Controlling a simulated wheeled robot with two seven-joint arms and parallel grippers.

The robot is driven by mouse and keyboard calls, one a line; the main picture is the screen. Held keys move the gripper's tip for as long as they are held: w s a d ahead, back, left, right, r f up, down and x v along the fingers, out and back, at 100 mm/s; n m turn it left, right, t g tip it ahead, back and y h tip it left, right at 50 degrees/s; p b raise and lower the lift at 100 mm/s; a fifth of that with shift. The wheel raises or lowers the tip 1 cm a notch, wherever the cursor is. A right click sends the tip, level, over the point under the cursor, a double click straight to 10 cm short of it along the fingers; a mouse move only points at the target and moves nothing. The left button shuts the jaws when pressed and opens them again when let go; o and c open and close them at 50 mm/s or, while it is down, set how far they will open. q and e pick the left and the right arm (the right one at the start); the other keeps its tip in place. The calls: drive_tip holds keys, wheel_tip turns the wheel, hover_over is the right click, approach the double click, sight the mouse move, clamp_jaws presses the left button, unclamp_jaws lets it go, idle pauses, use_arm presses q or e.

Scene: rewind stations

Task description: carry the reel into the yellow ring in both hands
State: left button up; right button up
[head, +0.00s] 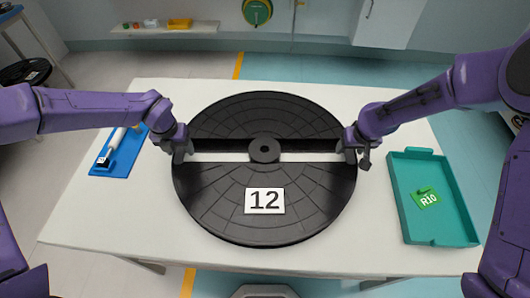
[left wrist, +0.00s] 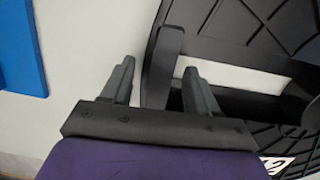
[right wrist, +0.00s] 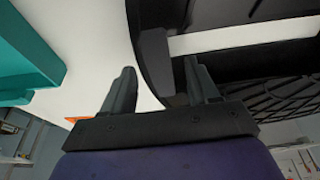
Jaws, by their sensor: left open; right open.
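The reel (head: 265,222) is a large black spoked disc with a round hub and a white label reading 12. It lies flat on the white table (head: 90,225). My left gripper (head: 182,152) is open at the reel's left edge, and my right gripper (head: 352,150) is open at its right edge. In the left wrist view, the reel's rim (left wrist: 165,65) stands between the two fingers. In the right wrist view, the rim (right wrist: 155,60) also lies between the open fingers. Neither gripper is closed on it. I cannot make out a yellow ring.
A blue tray (head: 104,171) with a white-and-black item lies at left. A shelf (head: 150,29) with small items and a green disc (head: 257,12) are at the back wall.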

use_arm(q)
drive_tip(key=shift+w+f, duration=0.1)
drive_tip(key=shift+f, duration=0.8)
use_arm(e)
drive_tip(key=shift+x, duration=0.9)
use_arm(q)
drive_tip(key=c, duration=1.1)
use_arm(e)
drive_tip(key=c, duration=1.1)
use_arm(q)
clamp_jaws()
use_arm(e)
clamp_jaws()
use_arm(q)
drive_tip(key=shift+r, duration=0.1)
use_arm(e)
drive_tip(key=shift+r, duration=0.1)
